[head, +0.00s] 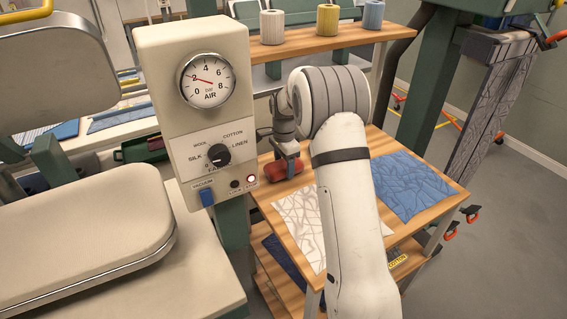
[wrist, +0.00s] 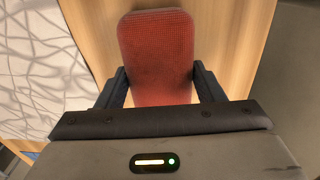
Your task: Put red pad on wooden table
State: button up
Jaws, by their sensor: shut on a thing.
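The red pad (head: 283,169) is at the back left of the wooden table (head: 285,219) in the head view. In the wrist view the red pad (wrist: 157,50) has a fine woven texture and lies between the two dark fingers. My gripper (head: 287,158) points down at the pad and is shut on it. In the wrist view, the fingers of my gripper (wrist: 157,85) are at the pad's near sides, with the wooden tabletop (wrist: 215,40) behind it. I cannot tell whether the pad touches the tabletop.
A white patterned cloth (head: 300,222) and a blue cloth (head: 412,186) lie on the table. A control box with a gauge (head: 208,80) stands close on the left. Thread spools (head: 327,19) stand on a shelf behind. Bare wood shows between the cloths.

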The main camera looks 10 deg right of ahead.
aim_at(284, 163)
jog(key=shift+f, duration=0.2)
jog(key=o, duration=1.1)
jog(key=shift+c, duration=0.2)
jog(key=shift+r, duration=3.95)
